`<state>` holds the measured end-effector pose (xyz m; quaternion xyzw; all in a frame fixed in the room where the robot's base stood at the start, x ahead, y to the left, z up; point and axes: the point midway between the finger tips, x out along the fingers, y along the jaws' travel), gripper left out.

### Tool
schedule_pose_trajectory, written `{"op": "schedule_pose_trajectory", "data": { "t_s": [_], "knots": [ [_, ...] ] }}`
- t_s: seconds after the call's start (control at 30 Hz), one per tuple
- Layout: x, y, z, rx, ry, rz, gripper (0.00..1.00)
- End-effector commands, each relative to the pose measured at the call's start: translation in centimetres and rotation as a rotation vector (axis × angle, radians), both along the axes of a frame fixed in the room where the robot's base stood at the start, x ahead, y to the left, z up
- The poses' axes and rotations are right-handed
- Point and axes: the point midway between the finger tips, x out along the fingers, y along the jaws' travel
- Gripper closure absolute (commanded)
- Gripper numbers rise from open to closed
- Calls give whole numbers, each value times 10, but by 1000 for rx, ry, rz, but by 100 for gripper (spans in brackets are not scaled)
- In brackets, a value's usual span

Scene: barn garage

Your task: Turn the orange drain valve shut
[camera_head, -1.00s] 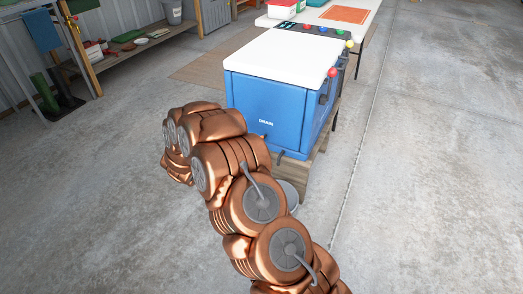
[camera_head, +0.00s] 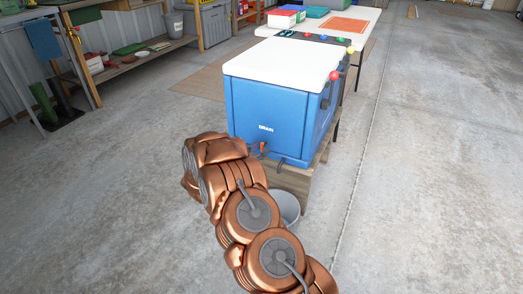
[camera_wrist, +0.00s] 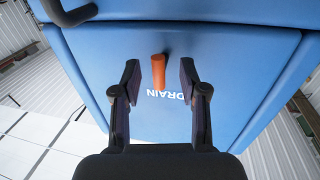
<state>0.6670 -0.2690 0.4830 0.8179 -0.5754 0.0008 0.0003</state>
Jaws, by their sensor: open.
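The orange drain valve (camera_wrist: 158,72) shows in the wrist view as a short handle on the blue front face of the cooler (camera_wrist: 230,75), beside the upside-down word DRAIN. My gripper (camera_wrist: 172,75) is open, with one dark finger on each side of the handle. I cannot tell whether either finger touches it. In the head view a small bit of the orange valve (camera_head: 262,147) shows low on the blue cooler (camera_head: 270,105), just past my arm. My gripper is hidden behind my arm there.
A grey bucket (camera_head: 287,205) stands on the floor below the cooler's front. The cooler has a white lid (camera_head: 285,57) and sits on a wooden stand (camera_head: 295,180). A white table (camera_head: 355,30) stands behind.

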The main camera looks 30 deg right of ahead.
Motion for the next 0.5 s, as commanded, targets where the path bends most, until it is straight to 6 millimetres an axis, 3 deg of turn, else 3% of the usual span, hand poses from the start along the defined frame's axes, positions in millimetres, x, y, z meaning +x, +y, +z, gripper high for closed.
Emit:
{"op": "schedule_pose_trajectory", "data": {
  "t_s": [0.2, 0.5],
  "knots": [
    [5, -15, 0, -1, 0, -1, 57],
    [6, -17, 0, 0, 1, 1, 57]
  ]
}}
